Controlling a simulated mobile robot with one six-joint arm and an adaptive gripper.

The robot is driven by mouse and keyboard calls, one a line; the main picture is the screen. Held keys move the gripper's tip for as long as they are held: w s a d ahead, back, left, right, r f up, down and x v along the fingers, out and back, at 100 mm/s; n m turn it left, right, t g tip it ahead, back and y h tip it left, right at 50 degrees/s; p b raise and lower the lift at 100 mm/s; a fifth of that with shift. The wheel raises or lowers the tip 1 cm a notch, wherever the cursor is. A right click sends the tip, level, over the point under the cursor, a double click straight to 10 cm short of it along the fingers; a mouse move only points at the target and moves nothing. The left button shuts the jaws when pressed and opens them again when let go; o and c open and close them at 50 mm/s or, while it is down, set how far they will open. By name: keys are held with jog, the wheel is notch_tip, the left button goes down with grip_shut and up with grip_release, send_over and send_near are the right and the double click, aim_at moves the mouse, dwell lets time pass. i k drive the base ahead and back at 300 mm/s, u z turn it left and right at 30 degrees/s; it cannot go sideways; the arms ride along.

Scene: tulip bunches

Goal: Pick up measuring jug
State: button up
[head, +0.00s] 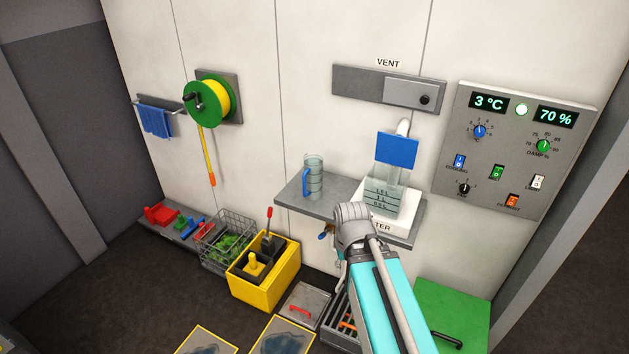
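A clear measuring jug (314,183) with a blue handle on its left side stands upright on the left part of a grey wall shelf (345,208). Faint markings show on its side. My arm rises from the bottom right and its grey joint is in front of the shelf, right of the jug. Nothing is seen touching the jug.
A clear graduated tank (385,198) on a white base is right of the jug, under a blue panel (397,150). A yellow bin (265,285) and wire basket (225,240) stand below left. A control panel (520,150) is at right.

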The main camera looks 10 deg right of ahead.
aim_at(313, 174)
jog(key=i, duration=0.9)
jog(key=u, duration=0.05)
